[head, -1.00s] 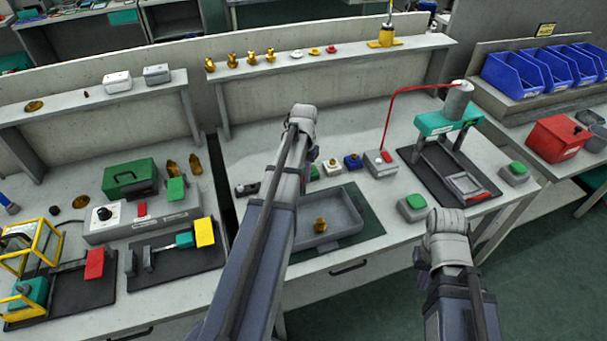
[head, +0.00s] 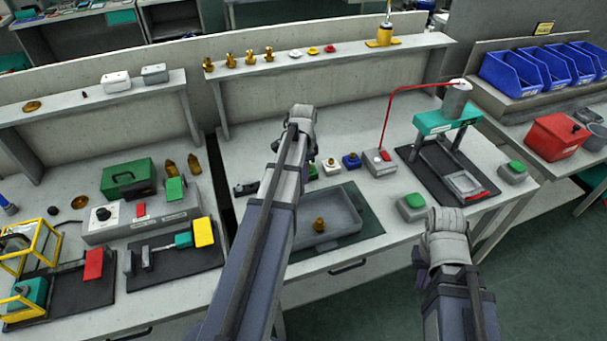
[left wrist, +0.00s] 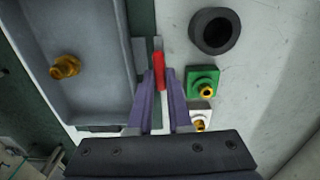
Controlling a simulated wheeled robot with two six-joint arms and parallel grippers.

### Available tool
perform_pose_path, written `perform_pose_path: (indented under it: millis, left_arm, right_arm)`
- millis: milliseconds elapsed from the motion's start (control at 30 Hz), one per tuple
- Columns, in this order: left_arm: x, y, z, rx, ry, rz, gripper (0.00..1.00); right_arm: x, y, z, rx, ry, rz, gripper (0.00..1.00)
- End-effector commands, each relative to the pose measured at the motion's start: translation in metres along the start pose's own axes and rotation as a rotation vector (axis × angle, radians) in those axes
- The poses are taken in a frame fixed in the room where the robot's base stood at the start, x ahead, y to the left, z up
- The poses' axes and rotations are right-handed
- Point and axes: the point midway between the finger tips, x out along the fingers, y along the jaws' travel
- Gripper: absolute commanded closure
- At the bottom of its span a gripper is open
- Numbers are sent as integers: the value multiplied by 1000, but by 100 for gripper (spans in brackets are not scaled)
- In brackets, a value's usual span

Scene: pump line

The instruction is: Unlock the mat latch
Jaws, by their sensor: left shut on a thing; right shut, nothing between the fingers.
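In the left wrist view my left gripper (left wrist: 159,78) is shut on a narrow red latch lever (left wrist: 158,62), its two purple fingers on either side. The lever stands at a grey bar beside the edge of the dark green mat (left wrist: 141,18). In the head view the mat (head: 374,215) lies under a grey tray (head: 345,225) holding a brass fitting (head: 319,224). My left arm hides the latch and left gripper there.
Close to the latch are a black ring (left wrist: 214,31), a green block (left wrist: 203,81) and a white block (left wrist: 200,116) with brass fittings. A press with a teal head (head: 447,121) stands right of the tray. A green button box (head: 411,207) sits near the front edge.

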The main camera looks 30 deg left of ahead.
Motion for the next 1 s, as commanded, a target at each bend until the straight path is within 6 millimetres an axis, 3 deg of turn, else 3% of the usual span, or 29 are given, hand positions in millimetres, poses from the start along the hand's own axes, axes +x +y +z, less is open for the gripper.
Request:
perform_pose_path:
  millis: [667,700,933,1000]
  left_arm:
    - [0,0,0,49,0,0,100]
    - [0,0,0,49,0,0,78]
    - [0,0,0,48,0,0,52]
    - [0,0,0,47,0,0,52]
  right_arm:
    - [0,0,0,0,0,0,100]
    - [0,0,0,0,0,0,100]
    - [0,0,0,0,0,0,100]
    - [0,0,0,0,0,0,100]
